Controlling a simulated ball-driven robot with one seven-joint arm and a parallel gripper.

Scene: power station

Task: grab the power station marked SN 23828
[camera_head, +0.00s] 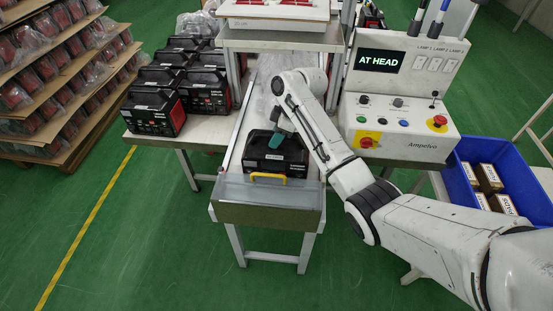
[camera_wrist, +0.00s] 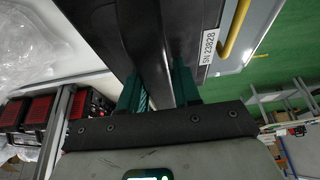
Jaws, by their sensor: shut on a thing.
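The black power station (camera_head: 268,160) sits at the near end of the narrow conveyor, just behind a yellow handle on the end plate. In the wrist view the power station (camera_wrist: 110,35) fills the upper middle, and its white label (camera_wrist: 209,52) reads SN 23828. My gripper (camera_head: 277,139) reaches down onto its top from the right. In the wrist view the teal fingers of my gripper (camera_wrist: 159,92) stand on either side of the dark carry handle and are shut on it. I cannot tell whether the power station is lifted clear of the conveyor.
Several other power stations (camera_head: 157,107) stand on the table to the left. The yellow handle (camera_head: 268,177) and end plate (camera_head: 265,211) lie in front.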

